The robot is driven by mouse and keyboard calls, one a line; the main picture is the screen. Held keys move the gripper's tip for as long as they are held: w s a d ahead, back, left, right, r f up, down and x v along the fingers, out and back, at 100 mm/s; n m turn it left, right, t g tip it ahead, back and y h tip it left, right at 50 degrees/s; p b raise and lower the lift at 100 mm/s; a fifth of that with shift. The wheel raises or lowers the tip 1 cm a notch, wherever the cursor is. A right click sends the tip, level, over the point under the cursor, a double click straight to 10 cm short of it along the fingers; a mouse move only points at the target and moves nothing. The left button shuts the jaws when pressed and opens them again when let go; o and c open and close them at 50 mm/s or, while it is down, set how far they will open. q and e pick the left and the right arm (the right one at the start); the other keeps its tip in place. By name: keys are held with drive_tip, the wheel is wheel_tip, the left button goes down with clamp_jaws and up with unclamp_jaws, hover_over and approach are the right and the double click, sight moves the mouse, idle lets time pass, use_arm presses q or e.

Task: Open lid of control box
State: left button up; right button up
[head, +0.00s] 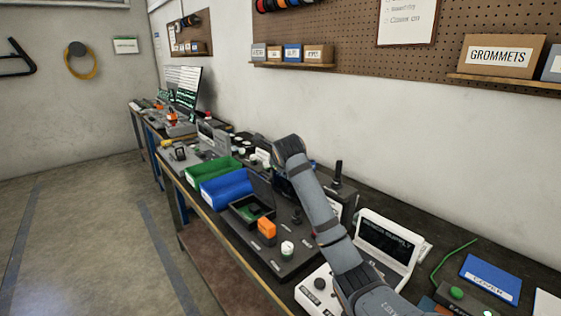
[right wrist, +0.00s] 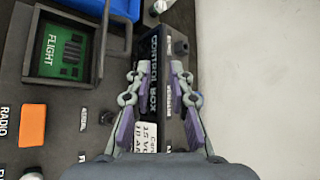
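The control box (right wrist: 153,75) is a dark box lettered "CONTROL BOX" along a long face in the right wrist view. A white label (right wrist: 146,136) shows on it lower down. My right gripper (right wrist: 160,68) is open, one finger on each side of part of the box; I cannot tell whether the fingers touch it. The gripper and arm cover some of the box, and I cannot tell the lid's position. In the head view my right arm reaches over the bench from the lower right and hides its gripper. My left gripper is not in view.
The open compartment marked "FLIGHT" (right wrist: 70,52) and an orange block (right wrist: 32,125) lie left of the box. Blue (head: 225,188) and green (head: 209,170) bins stand farther left. A white display unit (head: 385,245) stands right of my arm. The wall (head: 420,135) is close behind.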

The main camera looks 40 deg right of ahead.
drive_tip(key=v, duration=1.2)
drive_tip(key=shift+r, duration=0.15)
